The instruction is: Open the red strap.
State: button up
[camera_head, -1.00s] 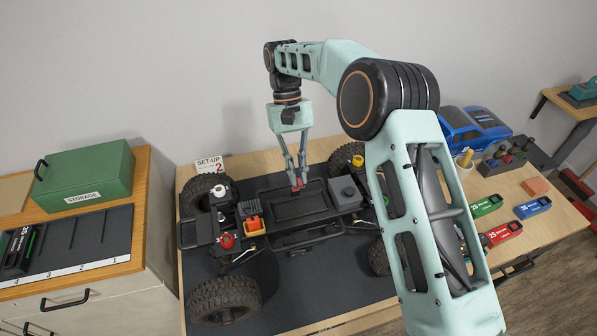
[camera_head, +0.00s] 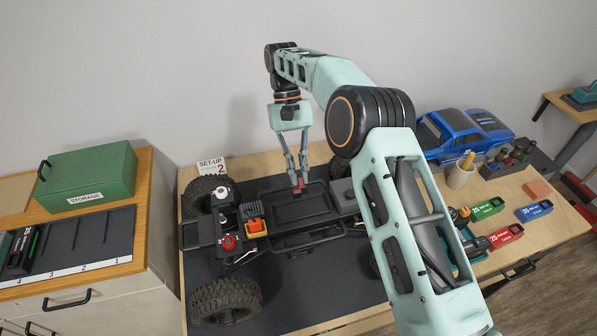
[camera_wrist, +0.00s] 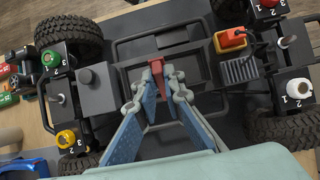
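In the head view my gripper (camera_head: 298,186) points down at the tray's far edge. Part of the strap between the fingers is hidden.
The chassis has big wheels (camera_head: 226,300), an orange-and-yellow part (camera_head: 255,227) and a red knob (camera_head: 228,242) near the tray. A blue car body (camera_head: 462,132), a cup (camera_head: 461,175) and coloured packs (camera_head: 487,208) stand to the right. A green storage box (camera_head: 87,177) is at left.

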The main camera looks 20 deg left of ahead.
jog(key=o, duration=0.4)
notch_tip(320, 180, up, 10)
jog(key=shift+f, duration=0.1)
dwell(0.5)
